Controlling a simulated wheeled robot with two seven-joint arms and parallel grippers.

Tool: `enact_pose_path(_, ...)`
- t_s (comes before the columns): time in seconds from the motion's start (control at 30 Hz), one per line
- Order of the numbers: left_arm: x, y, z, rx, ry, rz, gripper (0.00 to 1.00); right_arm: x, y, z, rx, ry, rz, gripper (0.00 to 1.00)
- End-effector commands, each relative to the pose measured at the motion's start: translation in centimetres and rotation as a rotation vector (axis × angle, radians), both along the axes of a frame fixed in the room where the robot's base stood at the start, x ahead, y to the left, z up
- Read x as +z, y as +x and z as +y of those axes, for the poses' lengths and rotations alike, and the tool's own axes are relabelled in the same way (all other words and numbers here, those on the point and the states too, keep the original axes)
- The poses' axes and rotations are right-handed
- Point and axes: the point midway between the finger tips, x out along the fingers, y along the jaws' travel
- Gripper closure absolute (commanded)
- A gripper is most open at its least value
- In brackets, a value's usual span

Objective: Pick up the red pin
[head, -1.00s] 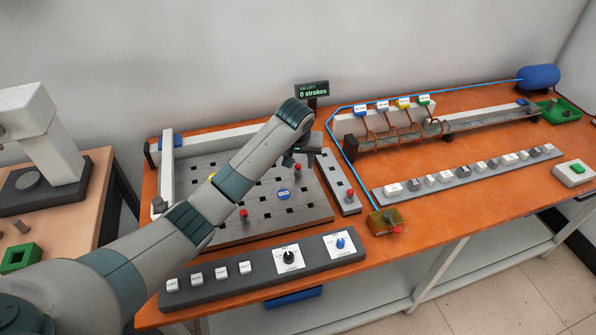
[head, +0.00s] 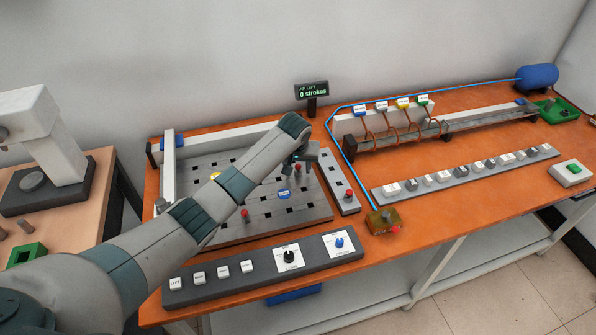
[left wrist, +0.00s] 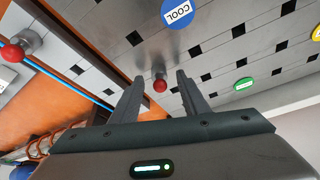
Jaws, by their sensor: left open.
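A red-topped pin (head: 298,169) stands at the right part of the grey slotted plate (head: 262,224). My left gripper (head: 300,158) is just over it, open and empty, partly hidden by its own wrist. In the left wrist view a red pin head (left wrist: 160,86) shows between the two spread fingers of my left gripper (left wrist: 160,77). I cannot tell how far below the fingertips it is. Another red pin (head: 245,215) stands near the plate's front. A third red pin (head: 349,194) stands on the narrow strip (head: 338,178) at the right. My right gripper is not in view.
A blue COOL disc (head: 284,194) lies on the plate, and a green disc (left wrist: 244,84) shows in the wrist view. A control panel (head: 210,288) runs along the front edge. A brass box (head: 384,221) and blue hose (head: 347,165) are at the right.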

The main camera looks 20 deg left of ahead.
Motion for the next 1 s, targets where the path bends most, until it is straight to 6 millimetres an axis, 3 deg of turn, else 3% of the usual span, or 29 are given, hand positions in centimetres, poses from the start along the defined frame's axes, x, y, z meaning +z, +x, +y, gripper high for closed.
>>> enact_pose_path(0.17,0.0,0.0,0.0,0.0,0.0,0.0,0.59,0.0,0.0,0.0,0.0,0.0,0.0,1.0)
enact_pose_path(0.37,0.0,0.0,0.0,0.0,0.0,0.0,1.0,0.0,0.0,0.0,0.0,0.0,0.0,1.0)
enact_pose_path(0.77,0.3,0.0,0.0,0.001,-0.001,-0.001,1.0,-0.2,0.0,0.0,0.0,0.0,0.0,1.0)
enact_pose_path(1.0,2.1,0.1,0.0,0.0,-0.002,-0.003,1.0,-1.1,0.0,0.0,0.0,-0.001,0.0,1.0)
